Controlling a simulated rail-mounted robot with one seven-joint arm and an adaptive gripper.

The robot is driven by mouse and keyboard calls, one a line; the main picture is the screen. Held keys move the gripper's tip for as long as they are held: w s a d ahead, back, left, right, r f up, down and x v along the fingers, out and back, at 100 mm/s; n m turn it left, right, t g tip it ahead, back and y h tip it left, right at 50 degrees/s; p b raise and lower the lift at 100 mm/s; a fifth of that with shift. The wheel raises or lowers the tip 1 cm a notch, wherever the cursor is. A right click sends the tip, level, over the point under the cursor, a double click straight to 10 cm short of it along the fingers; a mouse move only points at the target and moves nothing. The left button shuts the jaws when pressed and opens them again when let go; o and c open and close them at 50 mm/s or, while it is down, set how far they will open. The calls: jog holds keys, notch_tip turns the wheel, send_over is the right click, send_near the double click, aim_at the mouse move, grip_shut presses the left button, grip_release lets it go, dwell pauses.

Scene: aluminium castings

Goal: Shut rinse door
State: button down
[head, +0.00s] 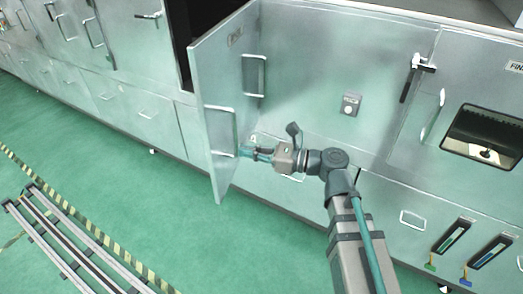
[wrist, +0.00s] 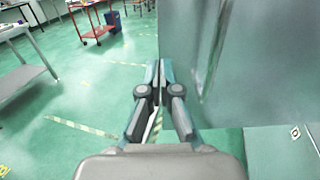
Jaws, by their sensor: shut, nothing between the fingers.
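A grey metal door (head: 215,80) stands swung out from the cabinet front in the head view, leaving a dark opening behind it. A bar handle (head: 221,130) is on its face; a similar handle shape shows on the cabinet side of it. My gripper (head: 243,151) is shut and empty, its fingertips close to the door's lower part by the handle. In the wrist view my gripper (wrist: 159,68) points along the door panel (wrist: 215,70), which fills the right side. I cannot tell whether the fingers touch the door.
The cabinet front (head: 310,80) carries a small grey button box (head: 350,105) and a latch lever (head: 411,75). A rail track (head: 70,245) lies on the green floor at left. A red trolley (wrist: 95,20) and a table (wrist: 28,55) stand farther off.

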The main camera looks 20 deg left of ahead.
aim_at(210, 145)
jog(key=a, duration=0.2)
jog(key=a+p, duration=0.1)
jog(key=a, duration=0.1)
jog(key=s+a, duration=0.1)
jog(key=a, duration=0.1)
jog(key=shift+s+a+r+p, duration=0.1)
jog(key=shift+a+p, duration=0.2)
jog(key=shift+a, duration=0.1)
jog(key=shift+s+a, duration=0.15)
jog(key=shift+a, duration=0.35)
jog(key=shift+a, duration=0.1)
